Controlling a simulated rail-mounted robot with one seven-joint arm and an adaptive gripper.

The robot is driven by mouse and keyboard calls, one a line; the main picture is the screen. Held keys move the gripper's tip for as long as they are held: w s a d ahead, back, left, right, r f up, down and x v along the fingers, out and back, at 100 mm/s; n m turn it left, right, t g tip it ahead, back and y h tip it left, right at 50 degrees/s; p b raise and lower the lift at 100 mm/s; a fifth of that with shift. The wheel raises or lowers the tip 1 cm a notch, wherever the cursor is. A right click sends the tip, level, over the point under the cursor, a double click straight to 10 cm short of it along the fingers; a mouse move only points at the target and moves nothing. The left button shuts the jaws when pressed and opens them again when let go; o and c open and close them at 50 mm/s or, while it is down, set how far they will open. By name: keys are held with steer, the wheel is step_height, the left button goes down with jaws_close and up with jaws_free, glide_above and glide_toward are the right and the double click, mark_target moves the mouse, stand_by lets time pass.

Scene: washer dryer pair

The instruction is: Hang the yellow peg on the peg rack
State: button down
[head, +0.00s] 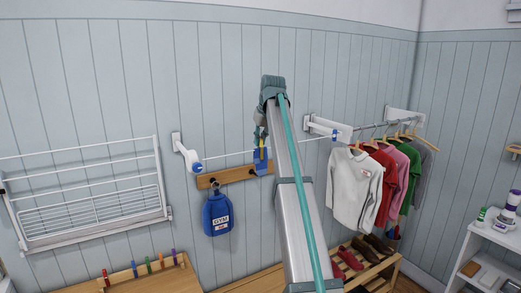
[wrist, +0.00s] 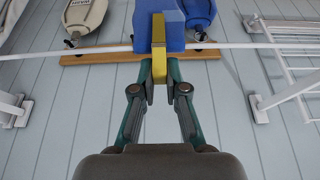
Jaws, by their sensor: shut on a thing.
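The yellow peg (wrist: 158,42) is upright between the fingertips of my gripper (wrist: 159,75) in the wrist view. My gripper is shut on it. A blue item (wrist: 174,22) shows right behind the peg; I cannot tell whether the peg still pinches it. The white line (wrist: 240,46) crosses at the peg's height. In the head view my arm hides most of my gripper, and a bit of yellow shows over the blue item (head: 259,167). The low wooden peg rack (head: 142,269) at lower left carries several coloured pegs.
A wooden hook board (head: 207,181) on the wall holds a blue gym bag (head: 218,214). A white drying rack (head: 85,190) is at left. Clothes (head: 355,185) hang on a rail at right, above a wooden shoe rack (head: 375,272).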

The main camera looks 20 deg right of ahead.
steer(key=shift+r+p, duration=1.45)
steer(key=shift+r, duration=1.95)
stand_by(0.8)
